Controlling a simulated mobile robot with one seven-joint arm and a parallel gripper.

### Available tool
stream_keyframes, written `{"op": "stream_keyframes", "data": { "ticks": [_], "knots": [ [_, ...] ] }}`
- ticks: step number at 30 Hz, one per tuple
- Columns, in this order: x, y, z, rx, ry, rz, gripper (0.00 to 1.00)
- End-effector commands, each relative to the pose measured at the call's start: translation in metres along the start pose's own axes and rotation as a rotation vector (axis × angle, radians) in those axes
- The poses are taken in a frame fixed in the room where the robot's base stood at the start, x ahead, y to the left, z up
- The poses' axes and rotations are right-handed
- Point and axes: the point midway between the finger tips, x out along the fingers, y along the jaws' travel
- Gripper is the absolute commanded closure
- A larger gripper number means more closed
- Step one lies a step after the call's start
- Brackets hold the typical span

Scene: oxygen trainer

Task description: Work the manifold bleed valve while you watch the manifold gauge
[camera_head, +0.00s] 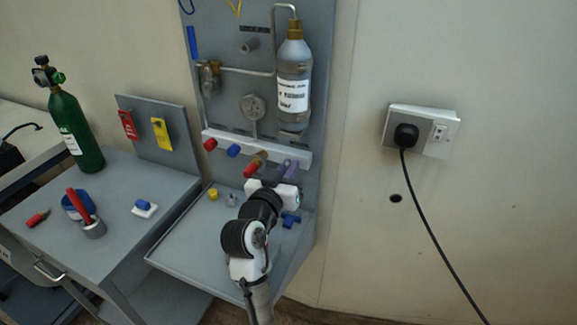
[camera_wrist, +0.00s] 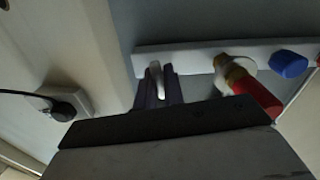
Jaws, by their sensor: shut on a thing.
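The white manifold bar (camera_head: 222,139) runs across the grey panel and also crosses the top of the wrist view (camera_wrist: 195,60). My gripper (camera_head: 286,168) is at the bar's right end in the head view. In the wrist view its dark fingers (camera_wrist: 159,88) are shut around a pale metal lever (camera_wrist: 156,70), apparently the bleed valve's handle. The fingers hide most of it in the head view. The round grey manifold gauge (camera_head: 253,106) sits above the bar; its reading is too small to tell.
A brass valve with a red handle (camera_head: 254,165) is close beside my gripper; blue (camera_head: 233,150) and red (camera_head: 210,144) knobs are farther left. A labelled bottle (camera_head: 294,85) hangs above. Small parts lie on the shelf below. A green cylinder (camera_head: 75,130) stands left.

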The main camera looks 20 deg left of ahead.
Motion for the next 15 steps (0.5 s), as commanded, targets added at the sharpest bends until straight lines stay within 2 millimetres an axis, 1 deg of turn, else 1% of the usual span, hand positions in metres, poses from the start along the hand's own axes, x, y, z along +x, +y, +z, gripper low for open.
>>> {"op": "stream_keyframes", "data": {
  "ticks": [3,7,10,15],
  "knots": [
    [0.0003,0.0005,-0.0021,-0.136,-0.004,0.001,1.0],
    [0.0003,-0.0003,-0.0009,-0.236,-0.003,0.0,1.0],
    [0.0001,-0.001,0.0001,-0.265,-0.002,0.0,1.0],
    [0.0,-0.0012,0.0006,-0.266,-0.002,0.0,1.0]
  ]
}}
